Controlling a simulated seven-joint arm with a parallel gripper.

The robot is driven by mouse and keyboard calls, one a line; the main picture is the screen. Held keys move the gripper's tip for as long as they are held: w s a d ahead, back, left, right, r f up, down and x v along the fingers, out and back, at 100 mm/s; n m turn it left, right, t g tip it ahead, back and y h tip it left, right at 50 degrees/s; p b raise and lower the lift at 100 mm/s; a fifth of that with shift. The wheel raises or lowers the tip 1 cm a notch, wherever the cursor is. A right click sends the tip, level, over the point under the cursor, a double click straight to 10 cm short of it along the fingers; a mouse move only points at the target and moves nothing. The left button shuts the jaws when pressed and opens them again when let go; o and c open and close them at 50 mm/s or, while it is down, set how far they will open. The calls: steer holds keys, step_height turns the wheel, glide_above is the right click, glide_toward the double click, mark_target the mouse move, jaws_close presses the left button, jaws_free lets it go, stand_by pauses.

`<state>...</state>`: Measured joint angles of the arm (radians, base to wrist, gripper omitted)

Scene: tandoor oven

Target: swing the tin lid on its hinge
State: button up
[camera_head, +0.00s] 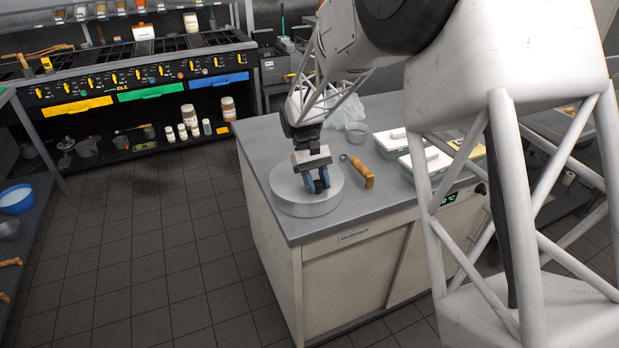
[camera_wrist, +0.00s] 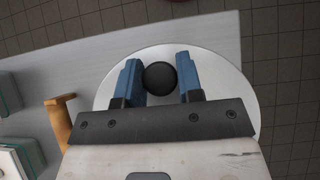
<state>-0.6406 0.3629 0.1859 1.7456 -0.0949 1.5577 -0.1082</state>
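A round, pale grey tin (camera_head: 300,208) stands near the front left corner of the counter, its flat lid (camera_head: 292,184) lying level on top. In the wrist view the lid (camera_wrist: 225,92) fills the middle as a pale disc with a round black knob (camera_wrist: 161,80). My gripper (camera_head: 318,186) points down over the lid. Its blue fingers (camera_wrist: 158,64) are apart, one on each side of the knob, with a narrow gap at the right finger; contact on the left is unclear. I cannot make out the hinge.
A wooden-handled tool (camera_head: 363,172) lies right of the tin. A small metal bowl (camera_head: 357,132), a crumpled clear bag (camera_head: 347,110) and white-lidded containers (camera_head: 425,160) stand farther back and right. The counter (camera_head: 262,150) is bare left of the tin.

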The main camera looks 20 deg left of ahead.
steer(key=shift+w+a+r, duration=0.15)
steer(key=shift+r, duration=0.6)
steer(key=shift+w+a+r, duration=0.1)
steer(key=shift+r, duration=0.65)
steer(key=shift+r, duration=0.1)
steer(key=shift+w+a+r, duration=0.2)
steer(key=shift+r, duration=0.45)
steer(key=shift+w+a+r, duration=0.2)
steer(key=shift+r, duration=0.45)
steer(key=shift+v, duration=1.55)
steer(key=shift+s+d+r, duration=0.1)
steer(key=shift+r, duration=0.05)
